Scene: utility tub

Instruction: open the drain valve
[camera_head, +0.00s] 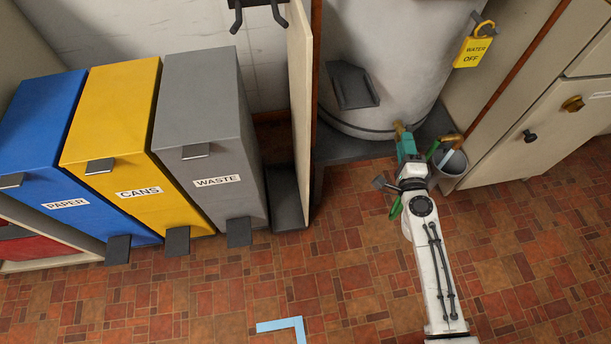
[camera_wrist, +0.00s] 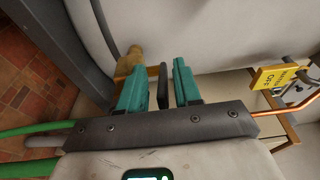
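The brass drain valve (camera_head: 400,131) is low on the front of the grey tank (camera_head: 390,60). In the wrist view its brass body (camera_wrist: 129,62) shows beyond the left finger. A thin dark piece (camera_wrist: 163,88), seemingly the valve's handle, stands between my gripper's two teal fingers (camera_wrist: 160,63). The fingers are apart, with a visible gap on each side of the dark piece. In the head view my gripper (camera_head: 405,138) is right at the valve and covers most of it. How the handle is turned cannot be told.
A grey bucket (camera_head: 451,170) with coloured items stands just right of my gripper. A yellow WATER OFF tag (camera_head: 474,51) hangs at the tank's right. A cabinet (camera_head: 540,125) is at right; a panel (camera_head: 300,90) and grey waste bin (camera_head: 208,130) are left. Tiled floor in front is mostly clear.

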